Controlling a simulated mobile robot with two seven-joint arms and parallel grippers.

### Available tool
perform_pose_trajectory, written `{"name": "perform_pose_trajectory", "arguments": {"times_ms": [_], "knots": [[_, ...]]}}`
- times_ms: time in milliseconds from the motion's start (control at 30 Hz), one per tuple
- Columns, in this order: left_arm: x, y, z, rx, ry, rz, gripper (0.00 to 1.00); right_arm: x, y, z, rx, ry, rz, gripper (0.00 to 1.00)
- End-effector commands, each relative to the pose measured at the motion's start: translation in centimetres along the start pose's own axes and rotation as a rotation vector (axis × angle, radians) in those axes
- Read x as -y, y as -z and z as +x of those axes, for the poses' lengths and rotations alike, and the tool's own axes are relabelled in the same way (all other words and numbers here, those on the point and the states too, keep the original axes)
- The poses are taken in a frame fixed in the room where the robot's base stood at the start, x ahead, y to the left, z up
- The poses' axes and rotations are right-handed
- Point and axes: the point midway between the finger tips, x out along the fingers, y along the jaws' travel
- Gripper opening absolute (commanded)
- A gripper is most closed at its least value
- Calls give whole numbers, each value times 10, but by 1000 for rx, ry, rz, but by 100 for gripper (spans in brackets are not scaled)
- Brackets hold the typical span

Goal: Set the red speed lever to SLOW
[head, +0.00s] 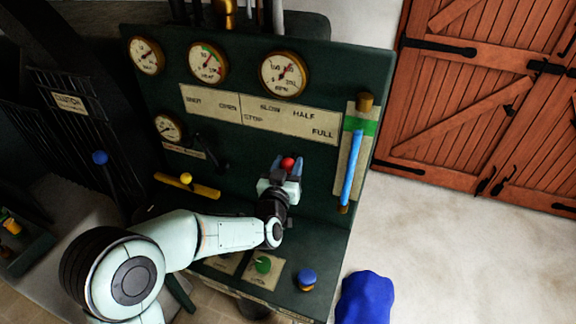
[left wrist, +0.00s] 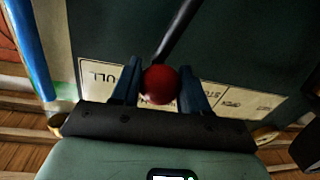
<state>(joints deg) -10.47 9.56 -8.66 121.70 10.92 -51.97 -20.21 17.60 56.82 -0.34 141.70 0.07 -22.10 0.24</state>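The red speed lever's round knob (head: 288,163) stands out from the dark green panel, below the plate (head: 290,117) marked STOP, SLOW, HALF and FULL. Which mark the lever stands at is not clear. My left gripper (head: 287,168) is at the knob, one blue finger on each side. In the left wrist view the red knob (left wrist: 160,85) sits between the fingers of my left gripper (left wrist: 163,88), which appear to touch it on both sides. The lever's dark rod (left wrist: 178,30) runs away from the knob toward the top. My right gripper is not in view.
A yellow-knobbed lever (head: 186,179) is left of my left gripper. A green knob (head: 263,265) and a blue knob (head: 307,276) sit on the lower ledge. A blue gauge tube (head: 352,165) stands at the right. Brass dials (head: 282,74) line the top.

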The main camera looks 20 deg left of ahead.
Motion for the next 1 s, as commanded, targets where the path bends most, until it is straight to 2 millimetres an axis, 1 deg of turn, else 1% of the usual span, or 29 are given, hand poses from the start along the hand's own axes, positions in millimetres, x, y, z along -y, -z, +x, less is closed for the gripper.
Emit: {"name": "perform_pose_trajectory", "arguments": {"times_ms": [67, 167, 400, 500, 600, 767, 1000], "knots": [[0, 0, 0, 1, 0, -3, 0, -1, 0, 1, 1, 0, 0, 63], [7, -1, 0, 3, 3, -38, 0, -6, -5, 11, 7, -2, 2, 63], [38, 1, 3, 23, 6, -250, 0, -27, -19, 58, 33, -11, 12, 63], [50, 1, 4, 33, 7, -331, 0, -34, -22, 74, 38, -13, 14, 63], [58, 2, 6, 41, 7, -391, 0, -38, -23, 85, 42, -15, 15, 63], [64, 4, 7, 50, 7, -442, 0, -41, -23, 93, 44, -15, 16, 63], [64, 5, 7, 54, 7, -448, 0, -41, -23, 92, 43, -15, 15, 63]]}}
